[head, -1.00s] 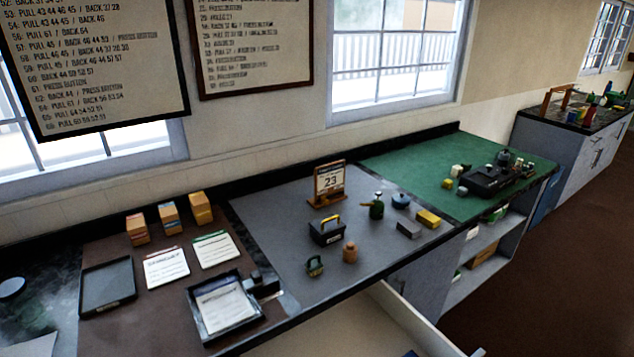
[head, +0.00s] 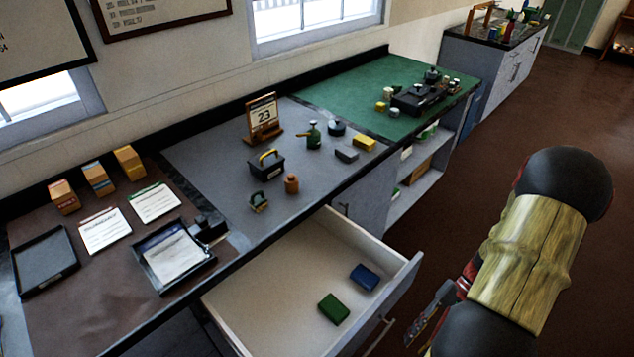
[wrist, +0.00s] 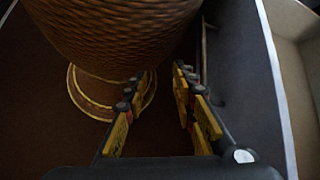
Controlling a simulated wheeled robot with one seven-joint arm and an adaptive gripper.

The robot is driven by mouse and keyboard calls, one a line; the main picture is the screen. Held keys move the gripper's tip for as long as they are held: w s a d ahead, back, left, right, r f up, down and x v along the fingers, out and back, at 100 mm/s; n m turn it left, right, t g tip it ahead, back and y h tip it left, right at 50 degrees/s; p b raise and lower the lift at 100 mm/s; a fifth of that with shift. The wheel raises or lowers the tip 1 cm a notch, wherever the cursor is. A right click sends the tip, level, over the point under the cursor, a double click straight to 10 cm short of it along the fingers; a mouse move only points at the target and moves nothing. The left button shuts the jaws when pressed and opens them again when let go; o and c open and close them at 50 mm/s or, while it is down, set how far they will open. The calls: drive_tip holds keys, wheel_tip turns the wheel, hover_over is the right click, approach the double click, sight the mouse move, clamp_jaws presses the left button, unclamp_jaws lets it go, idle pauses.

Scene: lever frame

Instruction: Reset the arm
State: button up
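My arm shows at the right of the head view, beside the open drawer and over the brown floor. Its wooden-looking link and dark joints are bent downward. In the head view, part of my gripper (head: 436,312) shows low beside the drawer front, partly cut off by the arm. In the wrist view, my gripper (wrist: 160,82) has its two yellow and black fingers apart, with nothing between them. The drawer's pale edge (wrist: 275,75) runs along the right of that view.
The open drawer (head: 265,300) juts from the counter and holds a green box (head: 333,309) and a blue box (head: 364,277). The counter bears a toolbox (head: 266,165), a calendar (head: 263,117), paper trays and small items. Open floor (head: 520,110) lies to the right.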

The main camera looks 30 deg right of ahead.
drive_tip(key=w+a+r+n+h, duration=0.25)
drive_tip(key=w+r+h, duration=0.2)
drive_tip(key=r, duration=0.35)
drive_tip(key=w+a+r+n+h, duration=0.1)
drive_tip(key=w+a+r+h, duration=0.3)
drive_tip(key=r, duration=0.5)
drive_tip(key=w+a+r+n+t+h, duration=0.1)
drive_tip(key=w+a+r+n+t, duration=0.2)
drive_tip(key=a+r, duration=1.1)
drive_tip(key=a+n+t, duration=0.1)
drive_tip(key=n+t, duration=0.2)
drive_tip(key=n, duration=0.1)
drive_tip(key=shift+a+r+n+t, duration=0.25)
drive_tip(key=shift+a+n+t, duration=0.05)
drive_tip(key=shift+n+t, duration=0.1)
drive_tip(key=shift+d, duration=0.15)
